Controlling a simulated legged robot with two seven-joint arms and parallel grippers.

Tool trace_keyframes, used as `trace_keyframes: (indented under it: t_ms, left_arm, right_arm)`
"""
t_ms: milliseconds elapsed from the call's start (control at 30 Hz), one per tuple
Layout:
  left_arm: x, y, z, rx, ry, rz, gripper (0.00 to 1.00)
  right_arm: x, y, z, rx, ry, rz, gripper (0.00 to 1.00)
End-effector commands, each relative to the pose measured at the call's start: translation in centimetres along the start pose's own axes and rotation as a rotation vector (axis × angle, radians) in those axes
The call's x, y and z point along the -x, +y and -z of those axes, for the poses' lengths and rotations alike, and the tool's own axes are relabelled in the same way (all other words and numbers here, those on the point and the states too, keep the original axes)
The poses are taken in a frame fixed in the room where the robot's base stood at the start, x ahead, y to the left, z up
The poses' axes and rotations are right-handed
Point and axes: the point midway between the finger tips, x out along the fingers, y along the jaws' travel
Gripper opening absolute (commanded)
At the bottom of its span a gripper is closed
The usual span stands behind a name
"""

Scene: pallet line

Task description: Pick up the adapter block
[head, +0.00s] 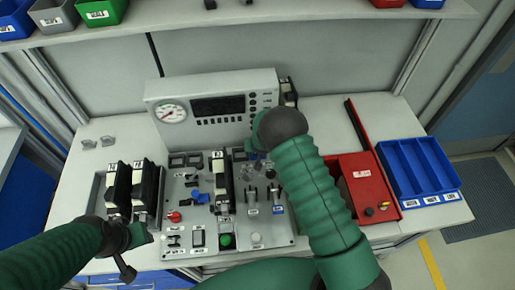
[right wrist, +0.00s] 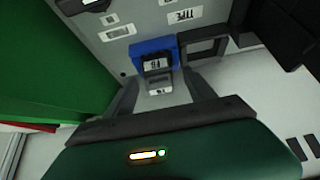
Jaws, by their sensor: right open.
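No part is plainly readable as the adapter block. In the right wrist view a blue block (right wrist: 153,50) with a white label sits on the grey panel, just beyond and between my open right fingers (right wrist: 158,84). The fingers look empty, and I cannot tell if they touch it. In the head view my right arm covers most of that gripper over the control panel (head: 184,238). Black-and-white modules stand at the left (head: 118,190), beside it (head: 148,192) and mid panel (head: 222,182). My left gripper (head: 128,252) is low at the left; its jaw state is unclear.
A grey console (head: 215,85) with a gauge stands behind the panel. A red tray (head: 362,185) and a blue divided bin (head: 418,170) are at the right. The bench (head: 325,120) has free room behind the red tray. Coloured bins (head: 100,10) stand on the upper shelf.

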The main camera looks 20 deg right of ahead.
Motion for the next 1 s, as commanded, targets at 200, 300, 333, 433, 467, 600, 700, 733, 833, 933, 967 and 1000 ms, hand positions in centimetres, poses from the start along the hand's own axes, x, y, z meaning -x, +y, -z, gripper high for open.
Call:
trace_keyframes:
  t_ms: [200, 300, 333, 433, 467, 600, 700, 733, 833, 933, 967, 1000]
  left_arm:
    - [0.00, 0.00, -0.02, 0.000, -0.001, 0.000, 0.36]
    - [0.00, 0.00, -0.02, 0.000, -0.001, 0.000, 0.36]
    - [0.00, 0.00, -0.02, 0.000, -0.001, 0.000, 0.36]
    - [0.00, 0.00, -0.02, 0.000, -0.001, 0.000, 0.36]
    - [0.00, 0.00, -0.02, 0.000, -0.001, 0.000, 0.36]
    - [0.00, 0.00, -0.02, 0.000, -0.001, 0.000, 0.36]
    - [0.00, 0.00, -0.01, 0.000, -0.001, 0.000, 0.36]
    - [0.00, 0.00, -0.01, 0.000, -0.001, 0.000, 0.36]
    - [0.01, 0.00, -0.01, 0.000, -0.001, 0.000, 0.36]
    - [0.01, 0.00, -0.01, 0.000, 0.000, 0.000, 0.36]
    - [-0.01, 0.00, -0.01, 0.000, 0.000, 0.000, 0.36]
    - [-0.04, 0.00, -0.02, 0.000, 0.000, 0.000, 0.36]
  right_arm:
    - [-0.43, -0.01, -0.05, 0.000, -0.001, 0.000, 0.64]
    - [-0.39, 0.00, -0.07, 0.000, 0.000, 0.000, 0.54]
    - [-0.37, 0.00, -0.07, 0.000, 0.000, 0.000, 0.51]
    - [-0.36, 0.00, -0.06, 0.000, 0.000, 0.000, 0.37]
    - [-0.36, 0.00, -0.06, 0.000, 0.000, 0.000, 0.34]
    - [-0.38, -0.01, -0.04, 0.000, -0.001, 0.000, 0.15]
    - [-0.38, -0.01, -0.03, 0.000, -0.001, 0.000, 0.02]
    - [-0.38, -0.01, -0.03, 0.000, -0.001, 0.000, 0.00]
    - [-0.37, -0.01, -0.01, 0.000, 0.000, 0.000, 0.00]
    - [-0.36, -0.01, -0.02, 0.000, 0.000, 0.000, 0.00]
    - [-0.34, -0.01, 0.00, 0.000, 0.000, 0.000, 0.00]
    - [-0.27, -0.02, 0.05, 0.000, 0.000, 0.000, 0.00]
